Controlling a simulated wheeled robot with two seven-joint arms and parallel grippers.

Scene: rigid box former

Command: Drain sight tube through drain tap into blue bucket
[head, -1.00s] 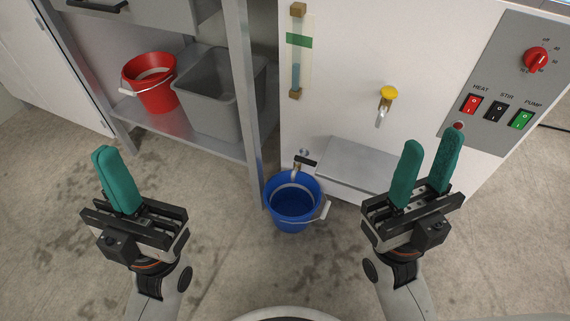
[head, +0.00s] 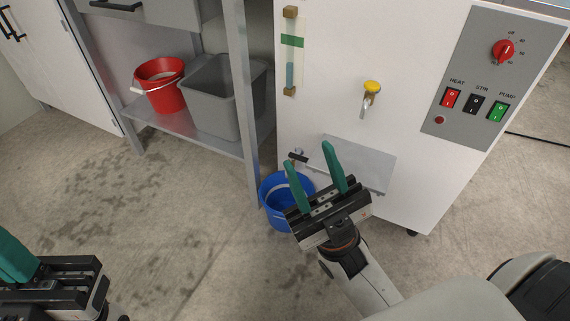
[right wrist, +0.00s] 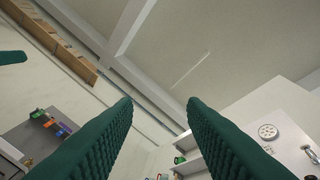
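The sight tube (head: 290,68) is upright on the white machine front, with bluish liquid in its lower part below a green band. The drain tap (head: 298,157), with a black handle, is low on the machine, just above the blue bucket (head: 272,207) on the floor. My right gripper (head: 309,156) is open and empty, its green fingers apart. It covers the bucket's right part in the head view, with the fingertips close to the tap; contact cannot be told. My left gripper (head: 12,258) is cut off at the lower left; its finger gap is hidden.
A yellow-handled tap (head: 371,90) and a control panel (head: 480,85) with switches are on the machine. A sloping grey plate (head: 358,163) juts out right of the drain tap. A shelf post (head: 240,80) stands left, with a red bucket (head: 160,85) and grey bin (head: 212,98) behind.

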